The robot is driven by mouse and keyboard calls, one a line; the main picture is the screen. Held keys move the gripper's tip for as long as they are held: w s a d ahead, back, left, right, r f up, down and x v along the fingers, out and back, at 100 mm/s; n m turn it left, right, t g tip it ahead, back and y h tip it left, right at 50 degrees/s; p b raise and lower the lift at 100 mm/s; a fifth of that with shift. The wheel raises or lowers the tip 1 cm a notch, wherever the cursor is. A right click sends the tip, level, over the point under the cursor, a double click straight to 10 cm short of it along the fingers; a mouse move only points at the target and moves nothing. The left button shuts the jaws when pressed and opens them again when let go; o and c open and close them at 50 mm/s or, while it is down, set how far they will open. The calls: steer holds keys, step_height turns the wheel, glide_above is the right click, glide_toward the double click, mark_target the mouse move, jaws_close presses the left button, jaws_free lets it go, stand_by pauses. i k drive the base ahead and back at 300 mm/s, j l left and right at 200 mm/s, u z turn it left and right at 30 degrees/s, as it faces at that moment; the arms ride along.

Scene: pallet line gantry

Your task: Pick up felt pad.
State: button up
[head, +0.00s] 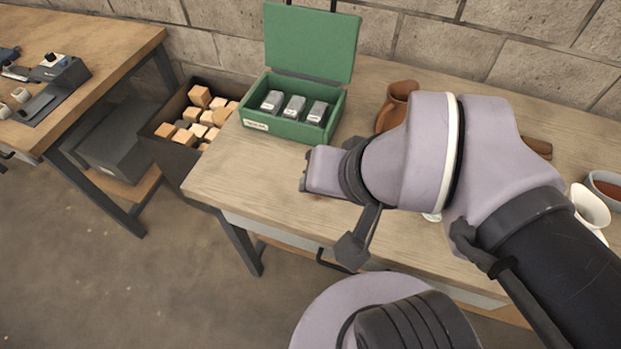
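No felt pad can be made out in the head view. My arm covers much of the wooden workbench (230,180), so the pad may be hidden behind it. The end of my arm, with my gripper (304,184), is over the bench's left part, in front of the green box. Its fingers are not clearly shown, so I cannot tell whether they are open or hold anything. A small reddish patch shows just under the wrist, too little to identify.
An open green box (291,132) holds three grey metal blocks (294,108). A brown jug (398,100) stands behind my arm. A white cup (590,207) and a bowl (605,186) are at right. A dark bin (168,147) of wooden blocks stands left, near another table (95,50).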

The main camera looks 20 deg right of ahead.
mark_target(274, 102)
steer(key=i+j, duration=0.2)
steer(key=j, duration=0.15)
steer(key=i+j+z, duration=0.15)
steer(key=j, duration=0.25)
steer(key=i+j, duration=0.15)
steer(key=j, duration=0.2)
steer(key=i+j+z, duration=0.1)
steer(key=j, duration=0.3)
steer(key=i+j+z, duration=0.1)
steer(key=i+j, duration=0.15)
steer(key=j, duration=0.15)
